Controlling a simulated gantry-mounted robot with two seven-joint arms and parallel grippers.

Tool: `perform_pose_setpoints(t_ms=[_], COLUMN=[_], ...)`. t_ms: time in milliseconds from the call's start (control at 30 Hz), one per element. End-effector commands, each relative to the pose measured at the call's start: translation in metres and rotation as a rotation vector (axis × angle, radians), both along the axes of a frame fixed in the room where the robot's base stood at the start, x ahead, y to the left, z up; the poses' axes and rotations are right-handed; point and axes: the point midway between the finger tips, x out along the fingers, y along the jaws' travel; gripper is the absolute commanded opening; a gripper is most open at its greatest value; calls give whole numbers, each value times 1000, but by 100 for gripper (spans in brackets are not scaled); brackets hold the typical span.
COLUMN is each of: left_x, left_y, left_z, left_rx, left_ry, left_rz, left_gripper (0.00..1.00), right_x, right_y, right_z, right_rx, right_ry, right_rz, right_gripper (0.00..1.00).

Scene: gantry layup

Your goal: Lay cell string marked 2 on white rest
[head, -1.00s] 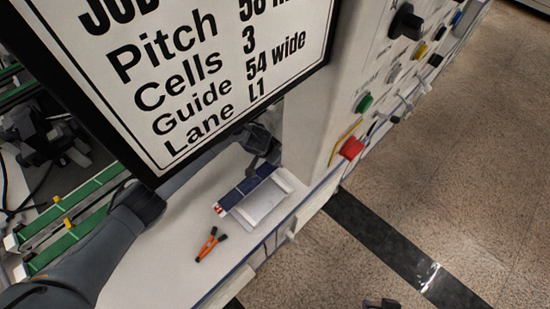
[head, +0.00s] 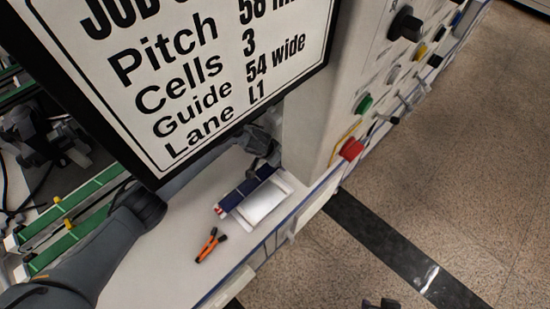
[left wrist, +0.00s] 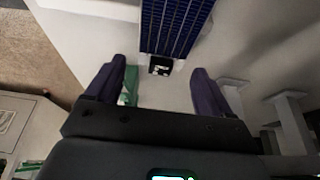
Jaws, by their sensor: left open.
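A dark blue cell string (head: 243,191) lies along the back long side of the white rest (head: 262,203) on the bench. Its near end has a small red and white mark that is too small to read. My left gripper (head: 264,158) is just beyond the far end of the string. In the left wrist view the gripper (left wrist: 155,88) is open, with its dark fingers apart and nothing between them. The string (left wrist: 175,28) lies ahead of the fingertips, with a black and white tag at its end. A dark shape at the bottom of the head view may be my right gripper (head: 380,303).
An orange-handled tool (head: 208,244) lies on the bench in front of the rest. A large sign (head: 190,70) hides much of the back. A control panel with a red button (head: 351,149) stands to the right. Green rails (head: 75,215) run at the left.

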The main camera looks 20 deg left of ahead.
Motion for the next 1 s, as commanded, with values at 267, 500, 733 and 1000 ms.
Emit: perform_pose_setpoints(t_ms=[267, 500, 733, 1000], left_x=[-6, -22, -35, -43], left_y=[3, 11, 16, 16], left_z=[32, 75, 106, 118], left_rx=[1, 0, 0, -1], left_ry=[-1, -1, -1, -4], left_rz=[-1, 0, 0, -3], left_gripper=[82, 82, 82, 82], right_x=[0, 0, 0, 0], right_y=[-2, -2, -1, 0], right_z=[17, 48, 69, 76], right_rx=[-9, -8, -4, 1], right_ry=[2, -1, -1, -1], right_rz=[6, 5, 3, -1], right_gripper=[43, 43, 43, 43])
